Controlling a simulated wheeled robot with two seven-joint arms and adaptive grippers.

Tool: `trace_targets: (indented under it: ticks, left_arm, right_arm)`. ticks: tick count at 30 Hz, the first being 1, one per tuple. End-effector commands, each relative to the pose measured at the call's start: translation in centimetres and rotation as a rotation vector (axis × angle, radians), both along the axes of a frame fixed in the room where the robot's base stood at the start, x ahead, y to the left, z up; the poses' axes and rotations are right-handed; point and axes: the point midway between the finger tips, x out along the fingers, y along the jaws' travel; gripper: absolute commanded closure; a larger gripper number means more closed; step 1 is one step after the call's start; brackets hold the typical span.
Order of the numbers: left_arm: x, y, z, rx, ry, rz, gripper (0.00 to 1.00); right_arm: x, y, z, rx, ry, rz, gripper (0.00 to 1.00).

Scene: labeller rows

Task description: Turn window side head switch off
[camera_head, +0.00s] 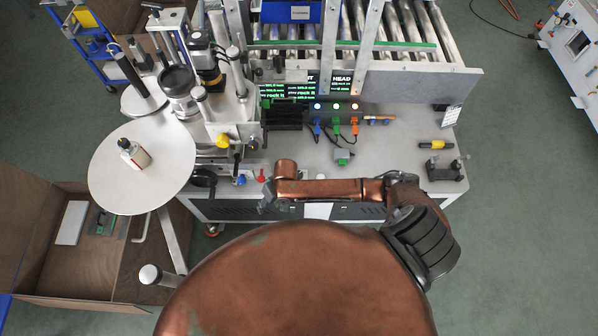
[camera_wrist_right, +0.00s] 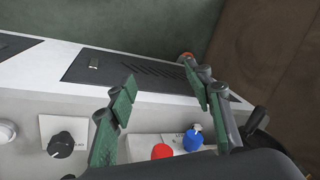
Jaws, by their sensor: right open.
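The control panel on the machine's front edge carries a red switch (camera_wrist_right: 161,151), a blue switch (camera_wrist_right: 193,138) and a black rotary knob (camera_wrist_right: 61,145) on a white plate. The red switch (camera_head: 261,175) and blue switch (camera_head: 240,180) also show in the head view. Their labels are too small to read, so I cannot tell which is the window side head switch. My right gripper (camera_wrist_right: 160,95) is open and empty, its green-padded fingers spread with the red and blue switches showing between them. In the head view its fingers (camera_head: 268,192) are small beside the red switch. My left gripper is not seen.
A screen panel (camera_head: 342,78) reading "HEAD" stands behind, with lit lamps and coloured cables below. The bench's right part holds a black fixture (camera_head: 446,168).

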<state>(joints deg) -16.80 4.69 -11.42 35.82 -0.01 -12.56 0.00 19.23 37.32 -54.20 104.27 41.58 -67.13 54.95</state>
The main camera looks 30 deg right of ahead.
Motion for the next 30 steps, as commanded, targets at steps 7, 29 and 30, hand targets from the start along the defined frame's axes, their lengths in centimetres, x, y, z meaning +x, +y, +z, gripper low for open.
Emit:
trace_targets:
  ticks: [7,29,30]
  left_arm:
    - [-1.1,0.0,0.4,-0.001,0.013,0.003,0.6]
    - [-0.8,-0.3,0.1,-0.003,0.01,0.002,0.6]
    - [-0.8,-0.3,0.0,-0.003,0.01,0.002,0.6]
  right_arm:
    - [0.4,-2.8,1.1,-0.077,0.084,-0.071,0.53]
    - [8.5,-18.7,1.0,-0.262,0.161,-0.556,0.53]
    - [8.5,-18.6,0.3,-0.262,0.161,-0.554,0.53]
